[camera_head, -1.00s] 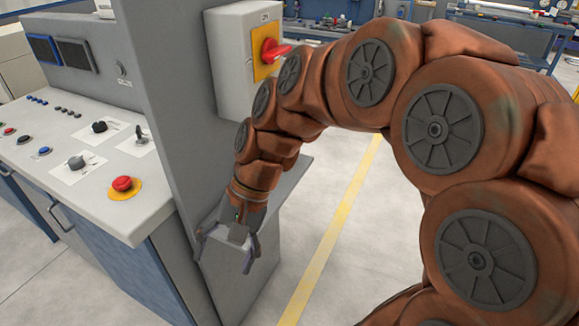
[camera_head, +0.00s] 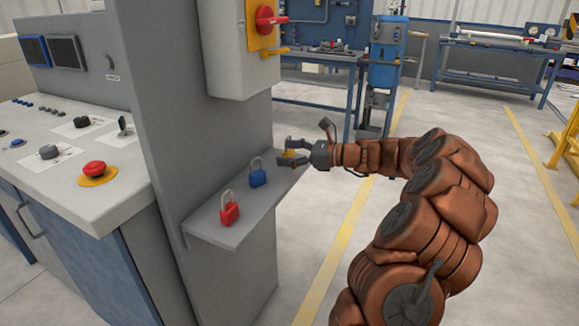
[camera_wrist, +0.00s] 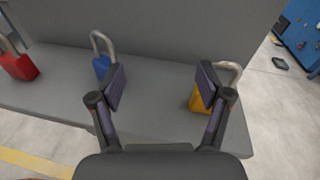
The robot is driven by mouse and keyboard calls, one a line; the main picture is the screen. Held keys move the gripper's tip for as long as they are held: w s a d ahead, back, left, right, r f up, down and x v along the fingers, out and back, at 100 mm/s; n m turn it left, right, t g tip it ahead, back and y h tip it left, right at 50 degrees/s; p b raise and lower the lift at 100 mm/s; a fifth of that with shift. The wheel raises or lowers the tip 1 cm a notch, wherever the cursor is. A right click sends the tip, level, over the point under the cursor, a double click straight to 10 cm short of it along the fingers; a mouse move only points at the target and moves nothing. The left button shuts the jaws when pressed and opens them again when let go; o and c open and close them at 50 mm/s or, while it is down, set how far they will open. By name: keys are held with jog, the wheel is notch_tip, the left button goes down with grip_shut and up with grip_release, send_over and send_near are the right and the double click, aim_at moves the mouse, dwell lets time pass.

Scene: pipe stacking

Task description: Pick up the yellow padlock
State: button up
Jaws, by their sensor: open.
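The yellow padlock (camera_head: 291,154) stands at the far end of the grey shelf (camera_head: 208,233) and is partly hidden by my gripper (camera_head: 284,152) in the head view. In the wrist view, the yellow padlock (camera_wrist: 196,104) shows behind my right-hand finger, its silver shackle rising to the right. My gripper (camera_wrist: 161,88) is open, with nothing held between its fingers. The gap between the fingers faces bare shelf, left of the yellow padlock. I cannot tell whether the right-hand finger touches the padlock.
A blue padlock (camera_head: 257,178) and a red padlock (camera_head: 229,212) stand on the same shelf; the blue one (camera_wrist: 101,66) is near my left-hand finger. A grey panel wall rises behind the shelf. A switch box (camera_head: 240,60) hangs above. Open floor lies to the right.

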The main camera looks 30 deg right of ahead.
aim_at(292, 153)
jog(key=d+f+m, duration=0.1)
jog(key=d, duration=0.1)
jog(key=d+f+m+t+h+b, duration=0.1)
jog(key=d, duration=0.2)
jog(key=d+f+m+t, duration=0.1)
jog(key=d, duration=0.1)
jog(key=shift+w+d+f+h, duration=0.1)
jog(key=shift+d+f+h, duration=0.05)
jog(key=shift+d+h, duration=0.2)
jog(key=b+x, duration=0.2)
jog(key=x, duration=0.4)
jog(key=shift+w+a+f, duration=0.1)
jog(key=shift+w+a, duration=0.25)
jog(key=shift+w, duration=0.25)
jog(key=shift+c, duration=0.3)
jog(key=c, duration=1.2)
jog(key=shift+c, duration=0.2)
notch_tip(292, 153, up, 10)
jog(key=p, duration=0.2)
jog(key=shift+p, duration=0.35)
